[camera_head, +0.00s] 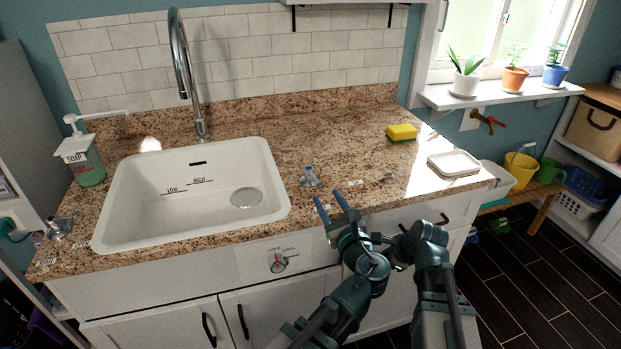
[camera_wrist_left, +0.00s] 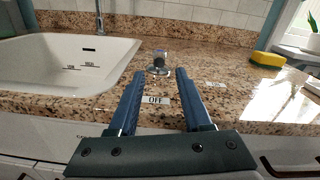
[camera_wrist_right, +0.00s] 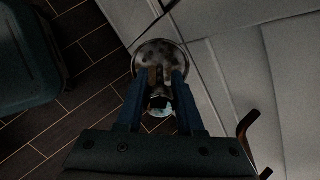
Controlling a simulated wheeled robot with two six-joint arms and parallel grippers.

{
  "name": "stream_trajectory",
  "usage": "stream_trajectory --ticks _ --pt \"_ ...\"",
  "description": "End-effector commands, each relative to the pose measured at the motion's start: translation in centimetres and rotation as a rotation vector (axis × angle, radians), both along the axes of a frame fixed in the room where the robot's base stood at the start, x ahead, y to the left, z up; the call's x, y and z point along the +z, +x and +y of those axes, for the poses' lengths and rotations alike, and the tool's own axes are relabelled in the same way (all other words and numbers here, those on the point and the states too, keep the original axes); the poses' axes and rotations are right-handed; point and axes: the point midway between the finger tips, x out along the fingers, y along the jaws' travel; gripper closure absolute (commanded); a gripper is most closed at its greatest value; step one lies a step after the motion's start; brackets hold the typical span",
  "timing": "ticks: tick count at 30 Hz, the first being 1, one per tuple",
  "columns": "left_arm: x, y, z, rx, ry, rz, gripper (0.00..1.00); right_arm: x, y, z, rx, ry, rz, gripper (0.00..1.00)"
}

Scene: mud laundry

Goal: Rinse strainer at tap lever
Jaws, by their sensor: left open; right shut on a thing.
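The tap lever (camera_head: 310,178) with a blue mark stands on the granite counter right of the sink (camera_head: 277,209). My left gripper (camera_head: 331,201) is open and empty in front of it. In the left wrist view the tap lever (camera_wrist_left: 158,64) shows just beyond and between the open fingertips (camera_wrist_left: 158,75); they look apart from it. The round metal strainer (camera_wrist_right: 160,55) shows in the right wrist view, with my right gripper (camera_wrist_right: 163,78) shut on it, above dark floor beside the cabinet front. The strainer is not clearly visible in the head view. The faucet (camera_head: 184,70) arches behind the sink.
A second lever (camera_head: 59,228) and a soap bottle (camera_head: 80,160) stand left of the sink. A yellow sponge (camera_head: 401,132) and a white dish (camera_head: 454,163) sit on the right counter. An "OFF" label (camera_wrist_left: 155,100) lies before the lever. A drain (camera_head: 246,197) shows in the empty sink.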

Motion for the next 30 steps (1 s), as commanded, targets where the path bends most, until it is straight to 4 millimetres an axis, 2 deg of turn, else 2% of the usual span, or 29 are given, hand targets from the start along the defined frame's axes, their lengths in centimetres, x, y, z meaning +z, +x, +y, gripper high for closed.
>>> stream_trajectory --ticks 5,18,24,30 --pt "0.0 1.4 0.4 0.003 -0.002 0.001 0.51 0.1 0.0 0.0 0.000 0.000 0.000 1.00" --pt "0.0 8.9 3.1 0.005 -0.004 0.001 0.51 0.1 0.0 0.0 0.000 0.000 0.000 1.00" --pt "0.0 10.8 3.8 0.004 -0.005 0.001 0.51 0.1 0.0 0.0 0.000 0.000 0.000 1.00" --pt "0.0 11.4 4.0 0.002 -0.005 0.001 0.51 0.1 0.0 0.0 0.000 0.000 0.000 1.00"
